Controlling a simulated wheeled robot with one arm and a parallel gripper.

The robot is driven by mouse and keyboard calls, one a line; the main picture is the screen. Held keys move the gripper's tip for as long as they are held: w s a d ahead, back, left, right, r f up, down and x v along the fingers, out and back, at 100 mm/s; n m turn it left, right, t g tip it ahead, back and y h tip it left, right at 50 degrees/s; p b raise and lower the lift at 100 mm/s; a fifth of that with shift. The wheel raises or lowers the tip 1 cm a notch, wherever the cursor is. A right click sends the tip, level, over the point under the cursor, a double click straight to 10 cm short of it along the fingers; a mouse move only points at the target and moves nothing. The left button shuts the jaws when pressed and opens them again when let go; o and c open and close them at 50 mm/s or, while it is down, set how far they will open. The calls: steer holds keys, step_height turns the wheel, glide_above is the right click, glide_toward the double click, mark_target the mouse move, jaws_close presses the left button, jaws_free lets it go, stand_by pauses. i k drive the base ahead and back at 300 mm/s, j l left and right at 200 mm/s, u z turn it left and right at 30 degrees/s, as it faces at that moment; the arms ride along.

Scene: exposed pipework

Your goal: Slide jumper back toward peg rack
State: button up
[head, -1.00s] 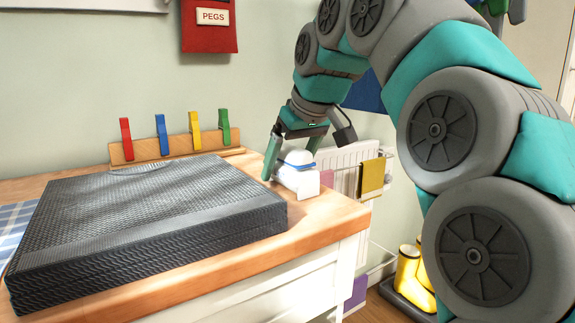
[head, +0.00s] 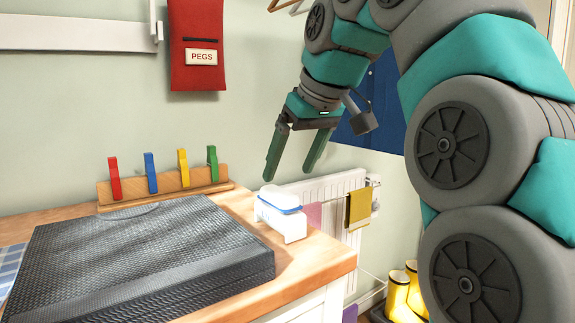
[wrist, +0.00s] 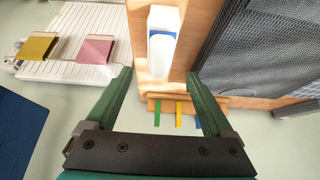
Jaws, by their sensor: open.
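The jumper, a dark grey knitted slab (head: 150,255), lies folded flat on the wooden counter. The peg rack (head: 165,188) is a low wooden strip at the wall behind it, holding red, blue, yellow and green pegs. A narrow strip of counter shows between them. My gripper (head: 289,174) is open and empty, above and behind a white device with a blue band (head: 280,213). It is to the right of the jumper and touches nothing. The wrist view shows my open gripper (wrist: 158,74), the white device (wrist: 163,40), the jumper's edge (wrist: 255,50) and the peg rack (wrist: 170,98).
The white device stands near the counter's right edge, just beside the jumper. A radiator (head: 345,187) with a mustard cloth (head: 359,208) is beyond that edge. A red PEGS bag (head: 196,40) hangs on the wall. Yellow boots (head: 402,292) stand on the floor.

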mark_target(164, 261)
steer(key=u, duration=1.4)
